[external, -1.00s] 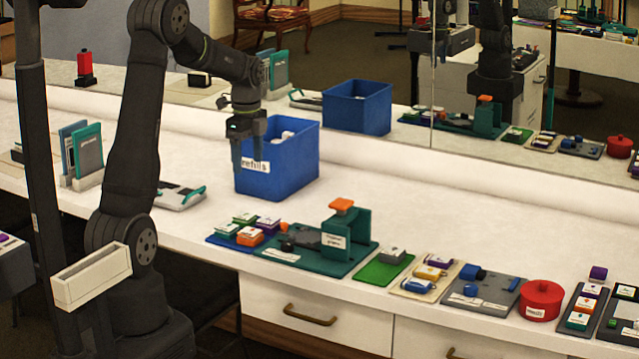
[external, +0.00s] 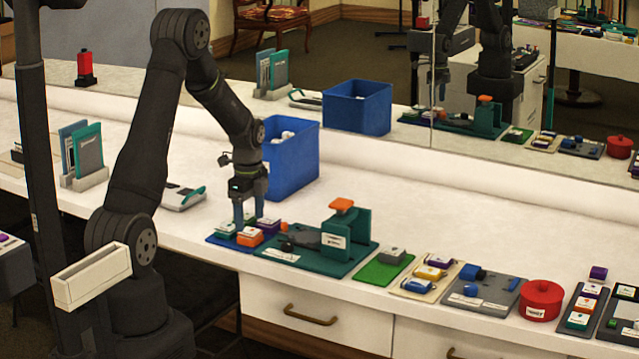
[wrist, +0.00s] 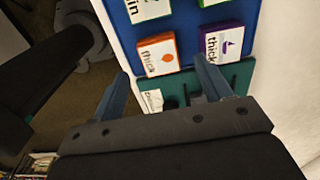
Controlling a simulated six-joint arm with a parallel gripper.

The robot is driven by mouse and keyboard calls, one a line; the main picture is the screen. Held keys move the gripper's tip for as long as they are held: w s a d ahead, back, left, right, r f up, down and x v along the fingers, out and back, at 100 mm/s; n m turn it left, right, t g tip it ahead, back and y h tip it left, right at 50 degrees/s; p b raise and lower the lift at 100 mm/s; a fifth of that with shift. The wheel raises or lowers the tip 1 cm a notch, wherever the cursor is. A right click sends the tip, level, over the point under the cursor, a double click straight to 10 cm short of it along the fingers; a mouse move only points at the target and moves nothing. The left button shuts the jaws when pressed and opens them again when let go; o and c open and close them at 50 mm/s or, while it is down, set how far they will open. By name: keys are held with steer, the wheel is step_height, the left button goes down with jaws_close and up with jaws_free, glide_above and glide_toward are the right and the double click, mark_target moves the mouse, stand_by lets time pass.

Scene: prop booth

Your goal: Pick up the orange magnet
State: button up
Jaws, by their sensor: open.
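The orange magnet (external: 250,240), an orange block with a white label, lies at the front of a blue mat (external: 222,241). In the wrist view the orange magnet (wrist: 170,50) lies flat, just beyond and between my fingertips. My gripper (external: 249,216) points down over the mat, open and empty; its fingers also show in the wrist view (wrist: 160,68). The fingers partly cover the mat in the external view. A purple magnet (wrist: 224,40) lies right of the orange one in the wrist view, and green magnets lie on the same mat.
A green press (external: 347,240) with an orange top stands right beside the mat. A blue bin (external: 293,165) stands behind my gripper. More boards and a red pot (external: 541,300) line the counter's front edge. The counter behind them is clear. A mirror runs along the back.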

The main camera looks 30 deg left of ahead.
mark_target(250, 232)
step_height(250, 232, down, 4)
steer(key=shift+r, duration=0.25)
steer(key=c, duration=1.1)
steer(key=shift+r, duration=0.15)
